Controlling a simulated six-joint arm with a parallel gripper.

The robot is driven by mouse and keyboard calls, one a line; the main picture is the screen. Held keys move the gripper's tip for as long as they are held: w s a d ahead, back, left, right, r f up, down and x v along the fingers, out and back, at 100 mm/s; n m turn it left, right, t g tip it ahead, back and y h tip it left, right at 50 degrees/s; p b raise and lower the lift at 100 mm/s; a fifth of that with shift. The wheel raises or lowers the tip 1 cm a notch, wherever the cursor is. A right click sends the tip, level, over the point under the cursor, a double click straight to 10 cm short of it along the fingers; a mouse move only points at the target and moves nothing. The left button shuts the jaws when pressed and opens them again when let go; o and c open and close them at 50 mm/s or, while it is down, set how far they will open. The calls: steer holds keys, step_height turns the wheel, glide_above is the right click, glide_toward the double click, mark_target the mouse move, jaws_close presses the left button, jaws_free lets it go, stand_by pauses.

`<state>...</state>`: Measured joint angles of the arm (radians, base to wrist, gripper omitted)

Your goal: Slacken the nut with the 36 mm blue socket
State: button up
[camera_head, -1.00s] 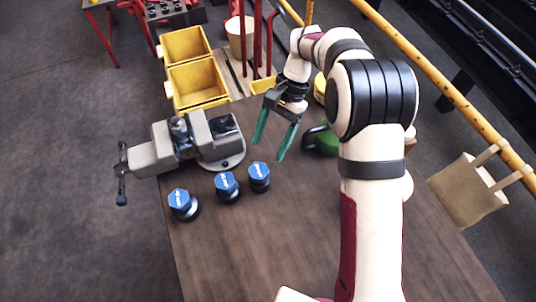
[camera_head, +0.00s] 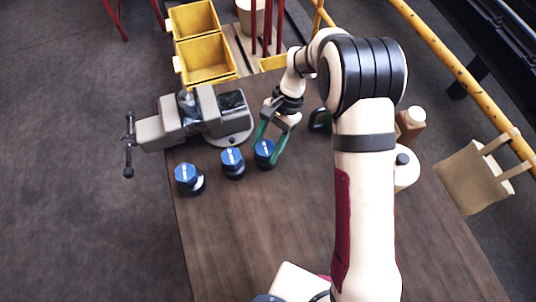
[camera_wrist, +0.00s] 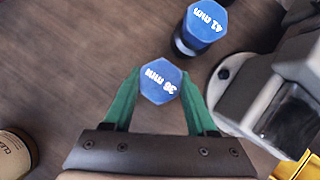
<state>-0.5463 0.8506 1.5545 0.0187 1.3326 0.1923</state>
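The blue 36 mm socket (camera_wrist: 160,81) stands upright on the bench between my gripper's green fingers in the wrist view. In the head view it is the rightmost blue socket (camera_head: 264,149). My gripper (camera_wrist: 160,80) is open, one finger on each side of the blue top; whether either finger touches it is unclear. The gripper also shows in the head view (camera_head: 267,147). A grey vice (camera_head: 208,113) stands left of my gripper with a small metal part (camera_head: 187,100) between its jaws; I cannot make out the nut clearly.
The blue 41 mm socket (camera_wrist: 205,22) stands close by, and a third blue-topped socket (camera_head: 187,176) is farther left. Yellow bins (camera_head: 205,60) are behind the vice. A brown bottle (camera_head: 410,122) is right of my arm. The front of the wooden bench (camera_head: 240,240) is clear.

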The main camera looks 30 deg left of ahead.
jaws_close()
steer(key=shift+r, duration=0.1)
steer(key=shift+r, duration=2.95)
